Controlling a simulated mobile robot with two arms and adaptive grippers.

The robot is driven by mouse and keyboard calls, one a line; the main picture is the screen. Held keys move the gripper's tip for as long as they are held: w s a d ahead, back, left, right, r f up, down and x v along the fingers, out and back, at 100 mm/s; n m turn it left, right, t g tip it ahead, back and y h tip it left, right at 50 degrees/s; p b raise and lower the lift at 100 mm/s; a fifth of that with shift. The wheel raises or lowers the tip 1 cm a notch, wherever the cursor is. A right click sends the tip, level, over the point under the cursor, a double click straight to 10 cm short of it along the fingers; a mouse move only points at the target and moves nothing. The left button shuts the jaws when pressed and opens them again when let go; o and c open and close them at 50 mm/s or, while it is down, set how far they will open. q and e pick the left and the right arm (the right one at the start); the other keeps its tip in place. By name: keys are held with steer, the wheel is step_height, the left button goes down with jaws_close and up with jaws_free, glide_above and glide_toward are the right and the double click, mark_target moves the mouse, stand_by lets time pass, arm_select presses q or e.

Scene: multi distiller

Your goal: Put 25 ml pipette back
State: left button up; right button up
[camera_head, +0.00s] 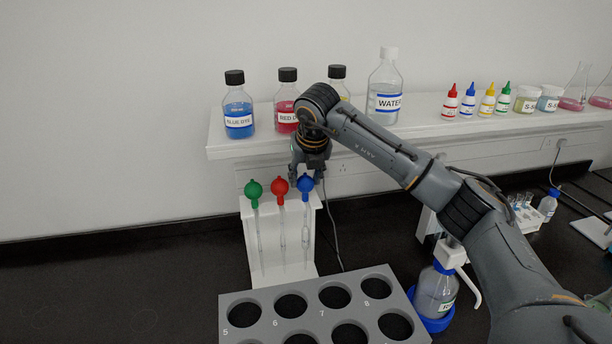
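A white pipette stand (256,232) holds three upright pipettes side by side. They have a green bulb (254,189), a red bulb (279,187) and a blue bulb (305,184). Any volume marks are too small to read, so I cannot tell which is the 25 ml one. My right gripper (308,172) points down just above and behind the blue-bulb pipette. Its fingers look spread, one on each side of the bulb. I cannot tell whether they touch it. My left gripper is not in view.
A white shelf (235,146) behind carries a blue dye bottle (238,108), a red dye bottle (287,104), a water bottle (384,90) and several small dropper bottles. A grey rack (312,300) with numbered holes stands in front. The left bench is clear.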

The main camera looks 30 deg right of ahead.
steer(key=shift+o, duration=0.5)
steer(key=shift+r+p, duration=0.25)
steer(key=shift+p, duration=0.05)
steer(key=b+v, duration=0.3)
steer(key=v, duration=0.9)
steer(key=shift+r, duration=0.2)
steer(key=shift+f, duration=0.1)
